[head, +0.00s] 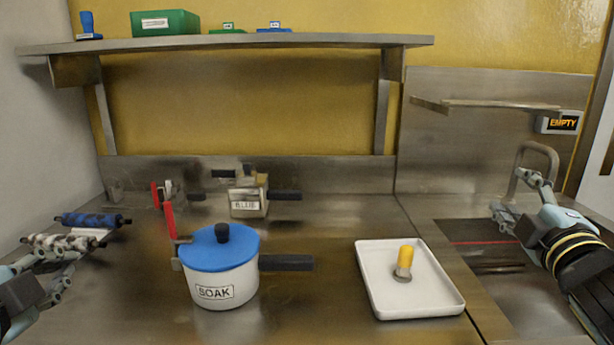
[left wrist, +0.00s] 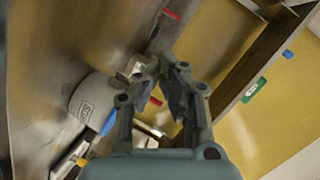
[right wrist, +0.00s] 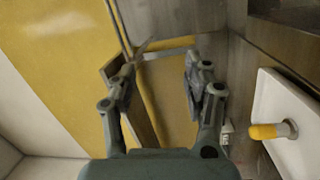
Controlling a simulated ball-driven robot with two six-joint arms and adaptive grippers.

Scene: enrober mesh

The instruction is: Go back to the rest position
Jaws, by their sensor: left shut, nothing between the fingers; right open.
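My left gripper (head: 55,268) is low at the far left of the head view, beside the two rollers and partly cut off by the frame edge. Its fingers come together and hold nothing, as the left wrist view (left wrist: 162,66) shows. My right gripper (head: 515,208) is at the right, above the sink area. Its fingers are apart and empty in the right wrist view (right wrist: 160,68).
A white pot (head: 222,290) with blue lid (head: 205,255) stands centre-left. A white tray (head: 372,280) holds a yellow-topped piece (head: 405,257). A blue roller (head: 90,220) lies left. A labelled container (head: 248,203) stands behind. A steel shelf (head: 300,40) spans above.

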